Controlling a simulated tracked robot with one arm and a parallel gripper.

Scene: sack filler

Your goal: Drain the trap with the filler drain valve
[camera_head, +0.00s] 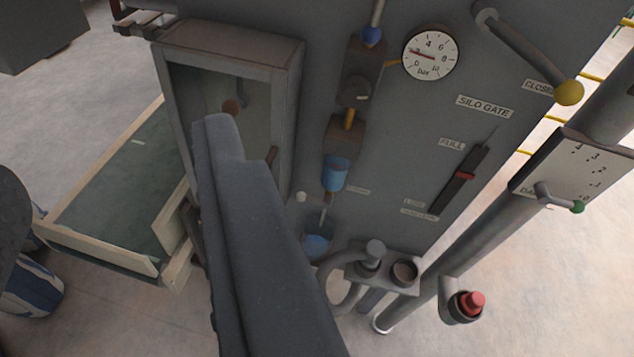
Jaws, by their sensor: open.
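A small pale knob (301,197), perhaps the drain valve handle, shows just left of the bowl's lower end. A small label beside the bowl is too blurred to read. My gripper (222,130) is open; one long dark finger fills the middle foreground, left of the trap and apparently nearer the camera. The finger hides part of the panel below the cabinet.
A gauge (430,53), a yellow-knobbed lever (569,92) and a silo gate slider (459,180) are on the panel. An open-fronted cabinet (232,45) stands left. A red button (471,304) and pipes are lower right. A wood-edged platform (98,254) lies left.

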